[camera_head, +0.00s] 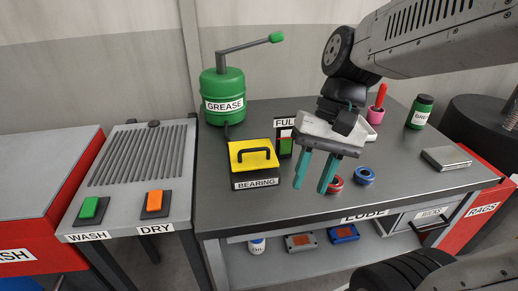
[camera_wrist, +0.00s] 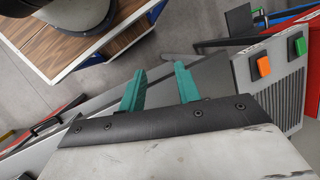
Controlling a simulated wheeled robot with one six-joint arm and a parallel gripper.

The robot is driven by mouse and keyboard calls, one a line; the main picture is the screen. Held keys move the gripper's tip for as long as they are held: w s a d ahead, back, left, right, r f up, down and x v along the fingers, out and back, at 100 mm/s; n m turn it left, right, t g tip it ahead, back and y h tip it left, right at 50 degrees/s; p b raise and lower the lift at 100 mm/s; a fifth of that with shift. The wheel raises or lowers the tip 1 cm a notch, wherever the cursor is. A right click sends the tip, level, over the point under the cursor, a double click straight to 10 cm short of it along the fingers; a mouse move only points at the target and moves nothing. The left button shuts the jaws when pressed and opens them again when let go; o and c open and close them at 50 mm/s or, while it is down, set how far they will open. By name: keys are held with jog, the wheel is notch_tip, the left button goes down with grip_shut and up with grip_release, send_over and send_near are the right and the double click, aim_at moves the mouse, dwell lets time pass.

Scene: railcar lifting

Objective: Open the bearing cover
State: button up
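The bearing box (camera_head: 256,181) is dark with the label BEARING on its front and stands on the grey bench. Its yellow cover (camera_head: 247,160) has a black bar handle (camera_head: 255,152) on top. The cover lies on the box and looks shut. My gripper (camera_head: 312,189) has green fingers pointing down, in front of and to the right of the box in the head view. The fingers are apart with nothing between them. In the wrist view my gripper (camera_wrist: 158,88) also shows as two spread, empty fingers; the bearing box is not seen there.
A green grease pump (camera_head: 223,95) stands behind the box, with a FULL gauge (camera_head: 286,145) to the right. Red (camera_head: 334,184) and blue (camera_head: 364,176) rings, a pink cup (camera_head: 376,114) and a grey block (camera_head: 446,158) are on the bench. The wash/dry stand (camera_head: 140,165) is at left.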

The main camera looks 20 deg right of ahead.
jog(key=w+a+f+m+g+y, duration=0.1)
jog(key=w+f+m+y, duration=0.1)
jog(key=w+m+y, duration=0.35)
jog(key=m+t+y, duration=0.7)
jog(key=m+y, duration=0.1)
jog(key=m, duration=0.3)
send_near(260, 148)
jog(key=x, duration=1)
jog(key=shift+w+f, duration=0.1)
jog(key=shift+f, duration=0.05)
grip_shut()
